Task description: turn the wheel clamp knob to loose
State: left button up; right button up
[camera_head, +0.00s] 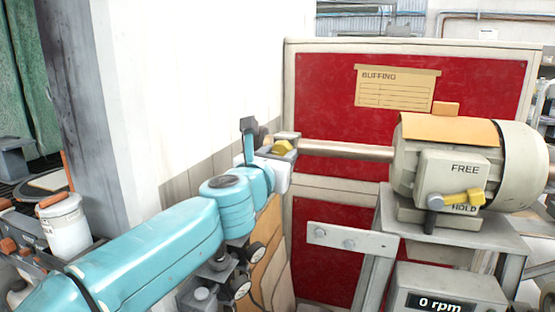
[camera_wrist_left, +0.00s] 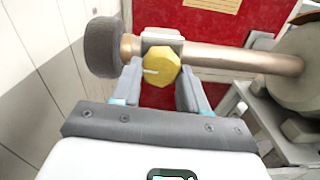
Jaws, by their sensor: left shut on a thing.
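The yellow wheel clamp knob (camera_head: 281,147) sits on a grey block at the left end of the copper-coloured shaft (camera_head: 345,150). It shows larger in the left wrist view (camera_wrist_left: 162,66), faceted, with a white mark pointing left. My left gripper (camera_head: 272,157) is at the knob; in the left wrist view its two fingers (camera_wrist_left: 160,84) stand on either side of the knob and are shut on it. A dark grey round wheel (camera_wrist_left: 103,47) is left of the knob, on the shaft's end. My right gripper is in neither view.
A beige motor (camera_head: 440,150) on a grey stand carries a yellow lever (camera_head: 463,198) near HOLD, below FREE. A display (camera_head: 437,304) reads 0 rpm. A red panel (camera_head: 450,90) stands behind, a white wall (camera_head: 200,80) left. A white tub (camera_head: 64,226) is far left.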

pick_arm(q)
jog(key=shift+n, duration=0.6)
jog(key=o, duration=1.1)
jog(key=shift+c, duration=0.2)
jog(key=b+v, duration=0.3)
jog(key=v, duration=1.3)
